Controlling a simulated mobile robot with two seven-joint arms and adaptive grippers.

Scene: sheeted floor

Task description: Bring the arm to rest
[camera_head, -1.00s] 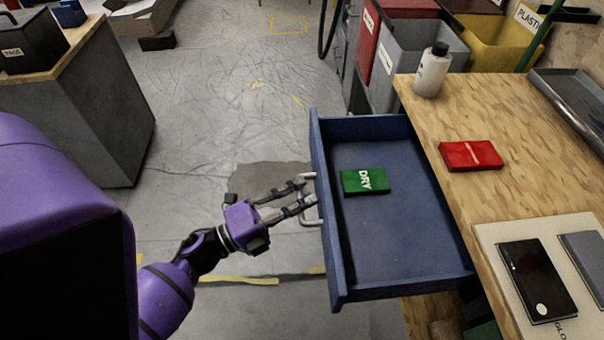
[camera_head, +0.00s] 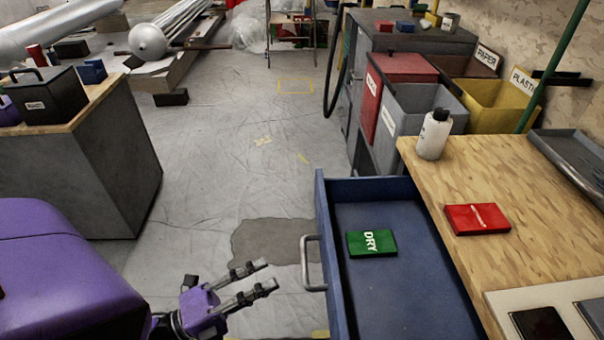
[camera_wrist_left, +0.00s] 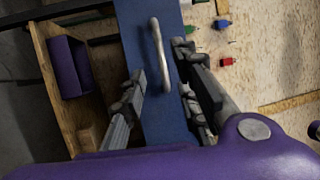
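My left gripper (camera_head: 262,277) is in the lower middle of the head view, to the left of the blue drawer's handle (camera_head: 312,263) and apart from it. Its fingers are spread with nothing between them. In the left wrist view the open fingers (camera_wrist_left: 160,90) point toward the drawer front, with the handle (camera_wrist_left: 160,55) beyond them. The blue drawer (camera_head: 440,316) stands pulled out from the wooden workbench (camera_head: 540,220). A green box marked DRY (camera_head: 371,243) lies inside it. My right gripper is not in view.
A red box (camera_head: 477,219) and a white bottle (camera_head: 433,135) are on the workbench. Grey, red and yellow bins (camera_head: 500,105) stand behind it. A grey cabinet with a wooden top (camera_head: 90,170) is on the left. The floor between is clear.

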